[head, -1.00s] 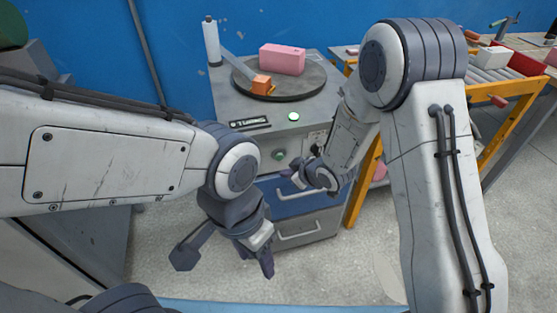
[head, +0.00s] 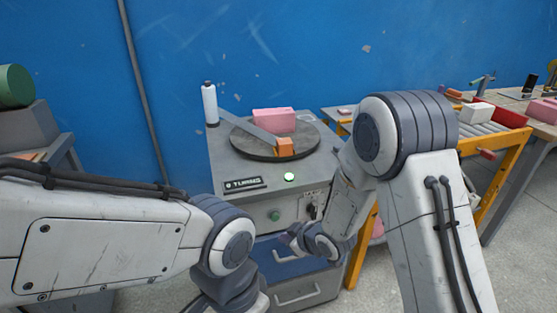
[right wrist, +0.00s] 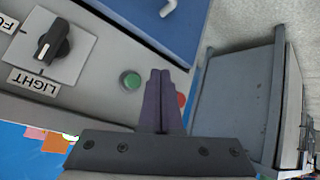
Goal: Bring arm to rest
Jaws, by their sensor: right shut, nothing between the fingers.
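My right arm comes in from the right and bends down in front of the grey machine cabinet (head: 235,200). My right gripper (head: 294,238) is at the cabinet's front, near the green button (head: 275,215) and above the blue drawer. In the right wrist view the dark fingers of my right gripper (right wrist: 160,78) are together with nothing between them, and the green button (right wrist: 130,81) shows just left of them. I cannot tell whether they touch the panel. My left arm comes in from the left; its gripper is below the picture's edge.
On the cabinet stand a dark turntable (head: 250,147), a pink block (head: 273,120), an orange block (head: 285,147) on a grey bar and a white cylinder (head: 210,104). A knob labelled LIGHT (right wrist: 52,43) is on the panel. A roller table (head: 510,155) stands at the right.

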